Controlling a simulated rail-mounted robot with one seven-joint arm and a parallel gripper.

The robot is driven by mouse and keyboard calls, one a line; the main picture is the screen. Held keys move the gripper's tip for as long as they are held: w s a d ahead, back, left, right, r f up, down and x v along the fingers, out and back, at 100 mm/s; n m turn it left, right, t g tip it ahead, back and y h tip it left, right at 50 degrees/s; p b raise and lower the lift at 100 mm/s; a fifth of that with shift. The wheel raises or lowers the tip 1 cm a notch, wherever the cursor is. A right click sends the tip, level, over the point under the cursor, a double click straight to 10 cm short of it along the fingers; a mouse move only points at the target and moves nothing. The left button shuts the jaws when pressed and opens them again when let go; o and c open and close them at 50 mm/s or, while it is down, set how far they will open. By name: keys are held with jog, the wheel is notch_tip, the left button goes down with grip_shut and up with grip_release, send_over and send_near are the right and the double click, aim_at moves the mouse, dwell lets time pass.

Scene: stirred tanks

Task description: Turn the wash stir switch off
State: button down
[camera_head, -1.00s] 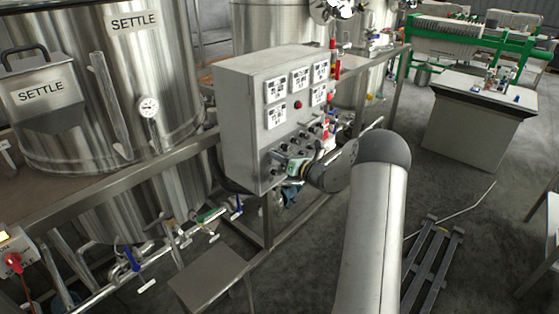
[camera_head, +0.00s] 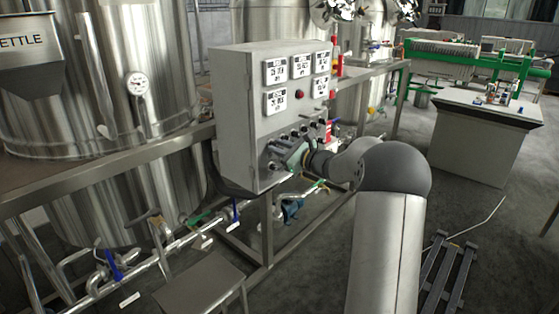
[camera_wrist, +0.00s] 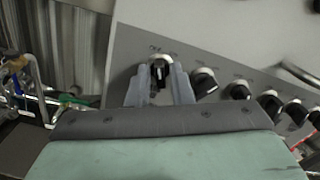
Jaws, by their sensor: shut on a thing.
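A row of black rotary switches runs along the lower sloped face of the grey control box (camera_head: 238,125). In the wrist view, my gripper (camera_wrist: 160,69) has its two grey fingers on either side of the leftmost switch shown (camera_wrist: 158,76), shut on it. That switch's pointer looks about upright in the picture. Its small label is too blurred to read, so I cannot tell whether it is the wash stir switch. Another switch (camera_wrist: 204,82) beside it is turned at a slant. In the head view, my gripper (camera_head: 280,160) reaches the left end of the row, with its fingertips partly hidden.
A red button (camera_head: 299,94) and several white displays (camera_head: 275,71) are on the box above the switches. A steel tank (camera_head: 150,55) stands left, with pipes and valves below.

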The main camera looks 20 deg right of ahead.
jog(key=shift+f+n+b, duration=0.15)
jog(key=shift+n+b, duration=0.45)
jog(key=shift+b, duration=0.15)
jog(key=c, duration=1.5)
grip_release()
jog(key=v, duration=1.7)
jog(key=shift+s+d, duration=0.1)
jog(key=shift+s, duration=0.1)
